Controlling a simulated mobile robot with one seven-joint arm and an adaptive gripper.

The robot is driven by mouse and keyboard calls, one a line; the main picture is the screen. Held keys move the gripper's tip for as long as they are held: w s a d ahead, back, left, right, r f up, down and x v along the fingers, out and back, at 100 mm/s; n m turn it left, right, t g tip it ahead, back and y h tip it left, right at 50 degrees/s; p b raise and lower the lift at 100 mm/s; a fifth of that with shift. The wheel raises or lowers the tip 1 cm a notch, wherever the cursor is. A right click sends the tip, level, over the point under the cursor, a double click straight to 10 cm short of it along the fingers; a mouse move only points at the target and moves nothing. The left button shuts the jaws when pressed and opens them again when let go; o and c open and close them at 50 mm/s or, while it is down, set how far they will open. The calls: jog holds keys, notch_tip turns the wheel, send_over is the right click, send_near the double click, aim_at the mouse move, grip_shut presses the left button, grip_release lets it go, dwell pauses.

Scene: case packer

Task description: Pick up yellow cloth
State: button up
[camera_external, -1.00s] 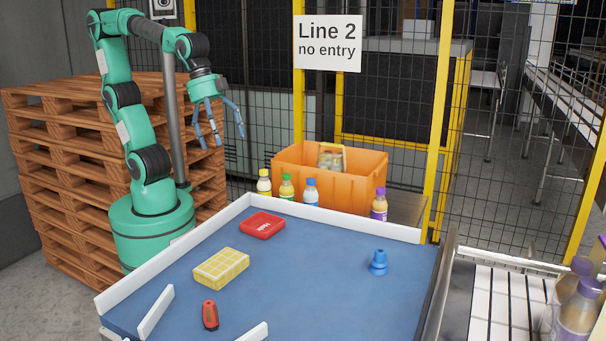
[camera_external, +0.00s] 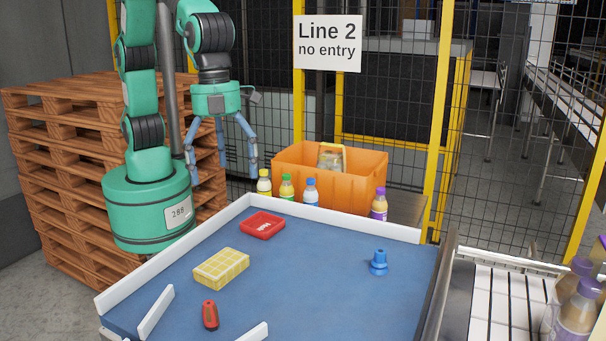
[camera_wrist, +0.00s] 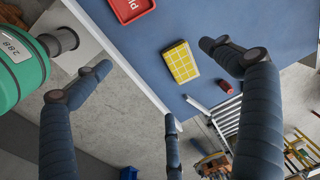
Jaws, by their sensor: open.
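The yellow cloth (camera_external: 221,268) is a folded, checked block lying flat on the blue table, left of its middle. It also shows in the wrist view (camera_wrist: 180,62), near the top centre between my fingers. My gripper (camera_external: 222,178) hangs above and behind the table's back left corner in the external view, fingers pointing down. Its blue-grey fingers (camera_wrist: 160,100) are spread wide and empty. The gripper is well apart from the cloth, and nothing covers the cloth in either view.
A red tray (camera_external: 262,225) lies behind the cloth, a red-and-black object (camera_external: 210,315) in front, a blue stepped piece (camera_external: 378,262) to the right. White rails (camera_external: 330,217) edge the table. Several bottles (camera_external: 311,190) and an orange crate (camera_external: 357,188) stand behind. The table's middle is clear.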

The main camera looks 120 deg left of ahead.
jog(key=w+d+f+m+p, duration=0.2)
jog(key=d+f+m, duration=0.1)
jog(key=d, duration=0.5)
jog(key=shift+g+p, duration=0.4)
jog(key=shift+f, duration=0.1)
send_over(217, 260)
jog(key=shift+s+d+f, duration=0.1)
jog(key=shift+f, duration=4.15)
jog(key=shift+f, duration=0.15)
jog(key=shift+f, duration=2.45)
jog(key=c, duration=1.3)
jog(key=shift+o, duration=0.2)
